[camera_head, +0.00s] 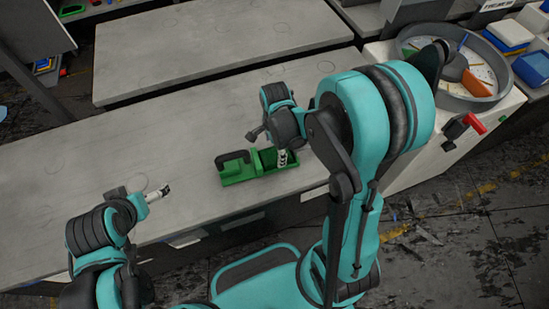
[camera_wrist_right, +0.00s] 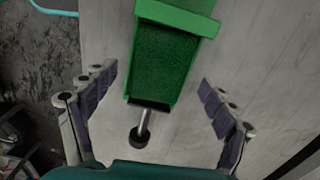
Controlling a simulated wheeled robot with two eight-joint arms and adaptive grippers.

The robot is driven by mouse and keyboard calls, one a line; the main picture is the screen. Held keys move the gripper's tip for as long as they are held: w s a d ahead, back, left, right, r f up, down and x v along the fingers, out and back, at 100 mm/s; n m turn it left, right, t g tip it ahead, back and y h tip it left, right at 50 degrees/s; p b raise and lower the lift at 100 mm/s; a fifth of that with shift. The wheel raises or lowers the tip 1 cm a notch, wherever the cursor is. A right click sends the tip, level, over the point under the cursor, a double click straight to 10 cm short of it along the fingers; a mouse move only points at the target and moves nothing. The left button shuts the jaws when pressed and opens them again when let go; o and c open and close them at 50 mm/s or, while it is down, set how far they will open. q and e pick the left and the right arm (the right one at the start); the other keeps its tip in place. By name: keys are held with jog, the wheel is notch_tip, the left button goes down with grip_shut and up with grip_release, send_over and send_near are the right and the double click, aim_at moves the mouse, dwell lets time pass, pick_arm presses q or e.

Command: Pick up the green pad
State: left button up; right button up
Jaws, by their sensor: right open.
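The green pad (camera_head: 240,176) lies on the near grey worktop, close to its front edge, with a dark handle on its left part. It fills the upper middle of the right wrist view (camera_wrist_right: 160,68), where its textured dark green face shows. My right gripper (camera_head: 283,158) is over the right end of the pad. In the wrist view the gripper (camera_wrist_right: 160,105) has its fingers spread wide, one on each side, with nothing between them gripped. A short metal rod with a dark end shows below the pad. My left gripper (camera_head: 164,191) is over the worktop to the left, apart from the pad; its jaws are too small to judge.
The near worktop (camera_head: 60,215) is mostly bare around the pad. A second grey table (camera_head: 200,50) stands behind it. At the right, a round grey tray (camera_head: 478,97) holds tools, beside blue boxes (camera_head: 535,68). A red-handled item (camera_head: 473,123) is at the cabinet's side.

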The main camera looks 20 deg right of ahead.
notch_tip(320, 180, down, 2)
jog(key=shift+f, duration=0.15)
jog(key=c, duration=1.3)
